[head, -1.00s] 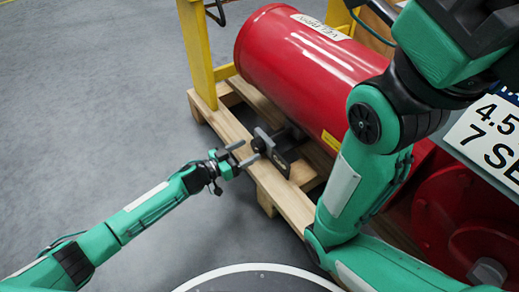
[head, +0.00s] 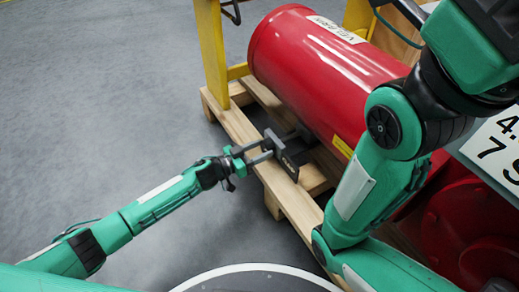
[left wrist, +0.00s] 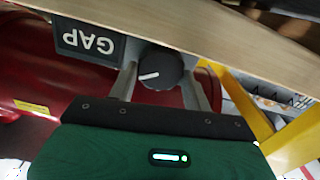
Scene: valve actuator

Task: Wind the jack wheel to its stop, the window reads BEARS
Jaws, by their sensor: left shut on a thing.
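The jack is a small grey and black unit under the red cylinder, by the pallet's edge. Its jack wheel is a round black knob with a white pointer line (left wrist: 158,68), clear in the left wrist view. Beside it the window (left wrist: 84,40) reads GAP, upside down in that view; in the head view the window plate (head: 289,165) is too small to read. My left gripper (head: 268,148) is shut on the jack wheel, with one finger on each side of it in the left wrist view (left wrist: 166,86). My right arm shows, but its gripper does not.
The red cylinder (head: 325,75) lies above the wooden pallet (head: 240,128), whose front board runs close by the jack. A yellow post (head: 211,55) stands at its far end. My right arm covers part of the right side. The grey floor at left is clear.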

